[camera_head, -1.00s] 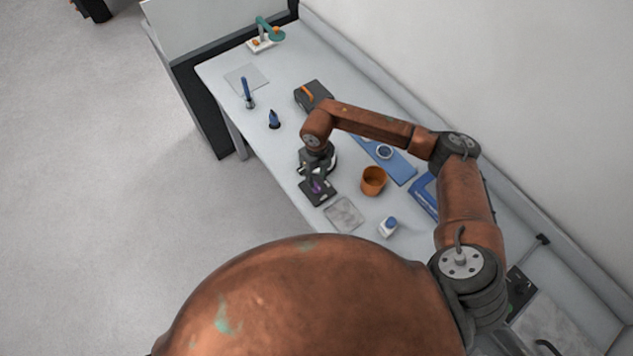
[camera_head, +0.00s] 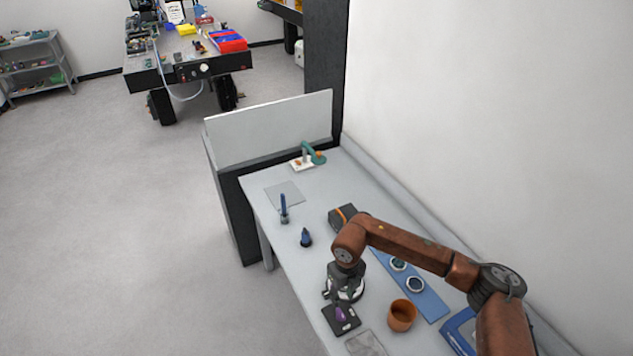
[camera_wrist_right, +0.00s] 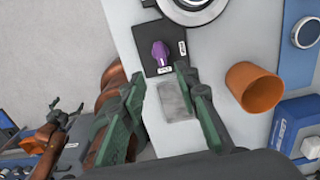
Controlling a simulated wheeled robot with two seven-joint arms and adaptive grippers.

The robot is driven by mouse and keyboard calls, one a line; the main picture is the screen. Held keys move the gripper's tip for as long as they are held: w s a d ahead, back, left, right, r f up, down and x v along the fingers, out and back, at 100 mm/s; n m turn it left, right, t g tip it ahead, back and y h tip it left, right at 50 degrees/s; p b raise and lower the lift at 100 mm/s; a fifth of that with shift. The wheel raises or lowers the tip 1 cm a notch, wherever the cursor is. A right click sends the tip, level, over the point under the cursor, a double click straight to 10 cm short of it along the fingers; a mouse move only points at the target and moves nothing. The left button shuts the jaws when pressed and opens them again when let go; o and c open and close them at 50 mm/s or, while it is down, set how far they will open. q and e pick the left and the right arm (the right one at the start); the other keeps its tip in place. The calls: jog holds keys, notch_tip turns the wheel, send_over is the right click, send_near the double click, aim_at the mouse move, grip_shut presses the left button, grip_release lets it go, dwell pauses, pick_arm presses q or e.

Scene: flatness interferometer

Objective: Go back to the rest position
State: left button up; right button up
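My right gripper (camera_head: 334,291) hangs over the bench (camera_head: 313,192) near a black plate (camera_head: 341,319) with a purple knob (camera_head: 341,313). In the right wrist view, its green fingers (camera_wrist_right: 160,78) are spread apart with nothing between them. The purple knob (camera_wrist_right: 160,53) shows beyond them, apart from both fingers. Behind the gripper, a round device with a pale ring (camera_head: 352,293) is partly hidden by it. My left gripper is out of the head view; in the right wrist view it (camera_wrist_right: 64,113) is at the left, fingers apart and empty.
An orange cup (camera_head: 402,316), a grey square plate (camera_head: 366,344) and a blue strip with round pieces (camera_head: 425,299) are close to the right arm. A wall (camera_head: 480,120) runs along the bench's right side. Open floor (camera_head: 110,220) lies left.

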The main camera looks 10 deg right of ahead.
aim_at(341, 313)
notch_tip(341, 313, down, 11)
dwell(0.4)
jog(key=shift+r, duration=0.1)
